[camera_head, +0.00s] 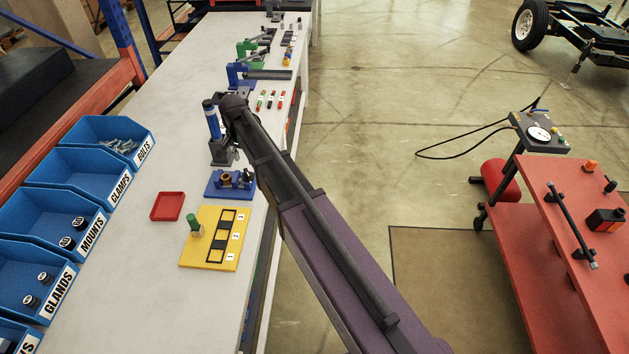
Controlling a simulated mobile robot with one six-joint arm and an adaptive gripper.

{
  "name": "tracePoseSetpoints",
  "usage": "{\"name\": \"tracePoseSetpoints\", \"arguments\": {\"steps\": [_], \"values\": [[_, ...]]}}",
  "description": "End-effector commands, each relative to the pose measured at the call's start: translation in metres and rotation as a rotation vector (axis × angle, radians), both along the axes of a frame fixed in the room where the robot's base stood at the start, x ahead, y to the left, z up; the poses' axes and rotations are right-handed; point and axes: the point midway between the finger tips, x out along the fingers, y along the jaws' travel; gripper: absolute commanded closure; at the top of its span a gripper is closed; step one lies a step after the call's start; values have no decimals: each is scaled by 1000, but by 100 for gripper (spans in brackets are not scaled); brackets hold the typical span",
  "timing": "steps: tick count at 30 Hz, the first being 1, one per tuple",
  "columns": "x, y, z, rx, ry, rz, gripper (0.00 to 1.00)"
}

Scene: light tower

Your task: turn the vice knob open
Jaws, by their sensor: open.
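My arm reaches in from the lower right to the bench. My gripper (224,159) looks like the dark part at its end, low over the bench, with its jaws apart and nothing seen between them. Just in front of it is a blue fixture (217,190) with a brass round part and dark parts, which may be the vice with its knob. The parts are small, so I cannot tell the knob's turn position or whether the gripper touches it. A blue cylinder (211,120) with a dark cap stands beside the arm's end.
A yellow board (190,253) with a green peg and a red tray (168,206) lie nearby. Blue bins (97,133) line the left edge. Blue and green clamp-like fixtures (237,75) stand farther along the bench (120,290). A red cart (545,215) stands right, across open floor.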

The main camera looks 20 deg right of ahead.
Motion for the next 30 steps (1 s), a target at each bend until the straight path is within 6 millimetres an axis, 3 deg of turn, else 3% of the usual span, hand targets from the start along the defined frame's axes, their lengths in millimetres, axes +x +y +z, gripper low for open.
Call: {"name": "tracePoseSetpoints", "arguments": {"steps": [27,30], "values": [[0,0,82,0,0,0,46],[-14,-13,74,0,0,28,46]]}}
